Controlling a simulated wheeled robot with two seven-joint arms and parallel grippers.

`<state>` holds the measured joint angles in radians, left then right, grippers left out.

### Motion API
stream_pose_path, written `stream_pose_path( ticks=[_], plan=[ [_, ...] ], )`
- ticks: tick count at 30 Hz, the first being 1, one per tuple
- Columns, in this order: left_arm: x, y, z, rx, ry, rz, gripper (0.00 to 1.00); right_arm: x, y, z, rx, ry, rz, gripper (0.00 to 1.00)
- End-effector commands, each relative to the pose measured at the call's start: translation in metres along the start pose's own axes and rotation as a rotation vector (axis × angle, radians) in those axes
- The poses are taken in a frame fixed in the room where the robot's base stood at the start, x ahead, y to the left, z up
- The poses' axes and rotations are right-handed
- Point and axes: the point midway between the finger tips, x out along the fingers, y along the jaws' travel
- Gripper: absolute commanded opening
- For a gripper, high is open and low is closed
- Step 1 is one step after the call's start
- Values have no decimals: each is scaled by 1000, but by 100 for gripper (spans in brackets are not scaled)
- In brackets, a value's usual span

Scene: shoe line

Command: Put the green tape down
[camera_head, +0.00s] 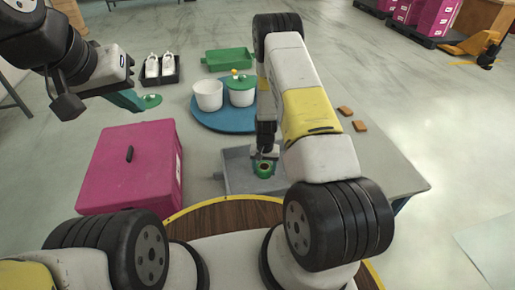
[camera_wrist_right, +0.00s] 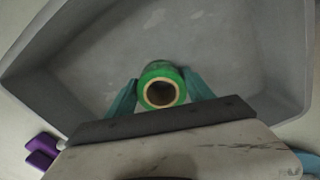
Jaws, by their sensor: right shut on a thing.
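The green tape (camera_head: 263,170) is a small roll with a brown core, and it is over the grey tray (camera_head: 233,180). My right gripper (camera_head: 265,156) is shut on it from above. In the right wrist view the green tape (camera_wrist_right: 178,76) is between the two teal fingers (camera_wrist_right: 161,92), with the grey tray (camera_wrist_right: 235,50) around and below it. I cannot tell whether the tape touches the tray floor.
A closed magenta box (camera_head: 125,165) stands left of the tray. Behind the tray, a blue round mat (camera_head: 215,121) holds two white pots (camera_head: 208,96). A green tray (camera_head: 222,59) and a black shoe tray (camera_head: 160,78) stand farther back. Two orange-brown blocks (camera_head: 345,111) lie at the right.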

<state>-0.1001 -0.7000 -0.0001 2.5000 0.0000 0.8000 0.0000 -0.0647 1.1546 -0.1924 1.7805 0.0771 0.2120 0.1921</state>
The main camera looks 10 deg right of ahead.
Motion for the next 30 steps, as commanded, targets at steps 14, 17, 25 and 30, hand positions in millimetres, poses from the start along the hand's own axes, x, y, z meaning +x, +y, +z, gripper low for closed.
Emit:
stream_pose_path(
  ticks=[14, 17, 25, 30],
  plan=[
    [0, 0, 0, 0, 0, 0, 0, 2, 0, 0, -1, 0, 0, 82],
    [0, 0, 0, 0, 0, 0, 0, 1, 0, 0, -1, 1, 0, 82],
    [0, 0, 0, 0, 0, 0, 0, -11, -1, -2, -1, 3, -1, 82],
    [0, 0, 0, 0, 0, 0, 0, -44, 0, -2, -1, 5, -1, 82]
  ],
)
